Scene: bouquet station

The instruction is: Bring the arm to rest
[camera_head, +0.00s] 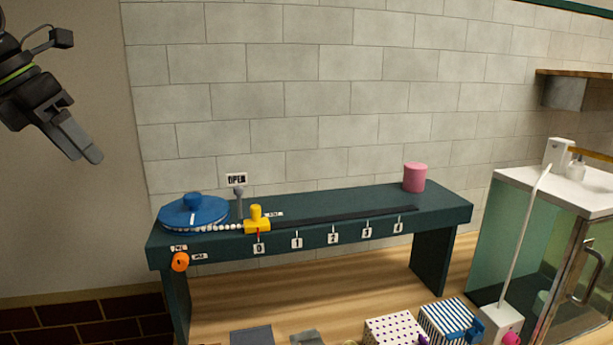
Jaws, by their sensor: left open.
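My left gripper (80,142) is at the upper left, raised in the air in front of the plain wall. It is well apart from the green bench (345,232) and holds nothing that I can see. Its fingers point down and to the right. My right gripper is not in the camera view.
On the bench are a blue disc (195,213), a yellow slider (257,221) by the 0 mark, a grey-knobbed lever (239,200) and a pink cylinder (414,177). Patterned boxes (395,330) sit below. A glass cabinet (535,250) stands right. The space around my left gripper is clear.

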